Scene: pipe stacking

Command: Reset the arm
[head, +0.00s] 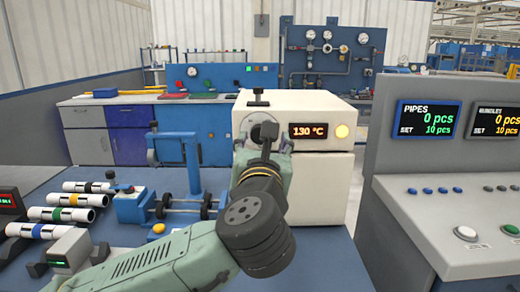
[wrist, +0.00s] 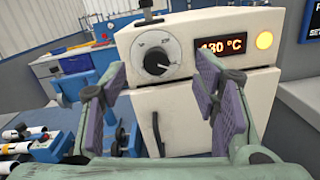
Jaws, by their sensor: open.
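My gripper (wrist: 162,105) is open and empty in the wrist view. Its two padded fingers stand wide apart in front of a cream machine, with nothing between them. The cream machine (head: 320,190) has a dark round knob, a display reading 130 °C and a lit yellow lamp. In the wrist view the knob (wrist: 157,61) shows just above and between the fingers. In the head view my arm reaches up from the bottom, and the gripper (head: 268,140) is partly hidden by the wrist, close to the machine's knob. I cannot tell whether it touches the machine.
Several white pipes with coloured bands (head: 75,200) lie on the blue table at left. A blue clamp fixture with rollers (head: 180,190) stands between them and my arm. A grey console (head: 440,180) with screens stands at right. Blue table surface (head: 325,265) is clear right of my arm.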

